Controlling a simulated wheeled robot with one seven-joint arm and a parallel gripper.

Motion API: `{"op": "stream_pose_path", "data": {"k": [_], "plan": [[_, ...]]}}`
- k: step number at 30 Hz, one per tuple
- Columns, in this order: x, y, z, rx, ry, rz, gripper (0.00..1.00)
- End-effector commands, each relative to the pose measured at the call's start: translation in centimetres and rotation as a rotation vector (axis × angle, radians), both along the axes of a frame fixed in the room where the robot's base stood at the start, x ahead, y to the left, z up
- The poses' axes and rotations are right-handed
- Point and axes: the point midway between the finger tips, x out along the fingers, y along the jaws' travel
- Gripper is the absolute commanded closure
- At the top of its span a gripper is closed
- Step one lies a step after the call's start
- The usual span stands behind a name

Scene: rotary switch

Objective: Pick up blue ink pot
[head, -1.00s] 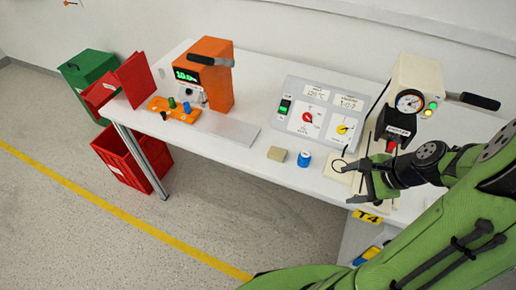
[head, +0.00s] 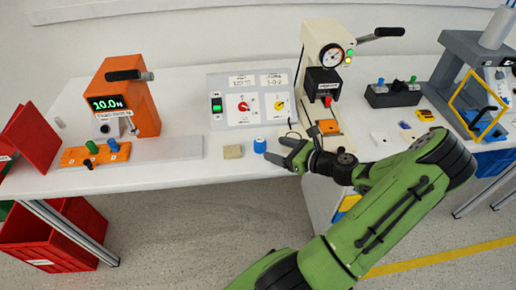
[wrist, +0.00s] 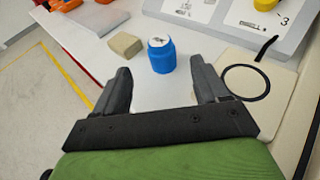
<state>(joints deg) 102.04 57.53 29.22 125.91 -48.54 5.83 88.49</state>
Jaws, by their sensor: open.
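The blue ink pot (head: 260,145) is a small blue cylinder with a white top. It stands upright on the white table, in front of the switch panel. In the wrist view the blue ink pot (wrist: 162,55) stands beyond the fingertips, roughly midway between the two fingers. My gripper (head: 281,155) is open and empty, just to the right of the pot in the head view. In the wrist view my gripper (wrist: 160,75) shows both dark fingers spread apart, with bare table between them.
A beige block (head: 232,152) sits left of the pot. The switch panel (head: 246,100) stands behind it. A cream press (head: 325,70) with a lever stands to the right. The table's front edge runs close to the gripper.

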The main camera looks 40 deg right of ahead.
Motion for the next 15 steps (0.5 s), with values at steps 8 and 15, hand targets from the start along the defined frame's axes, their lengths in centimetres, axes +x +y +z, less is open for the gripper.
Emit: {"op": "stream_pose_path", "data": {"k": [8,15], "plan": [[3.9,0.7,-1.7,-0.003,-0.001,0.003,0.27],[6.2,1.0,-2.1,-0.003,0.002,0.0,0.27]]}}
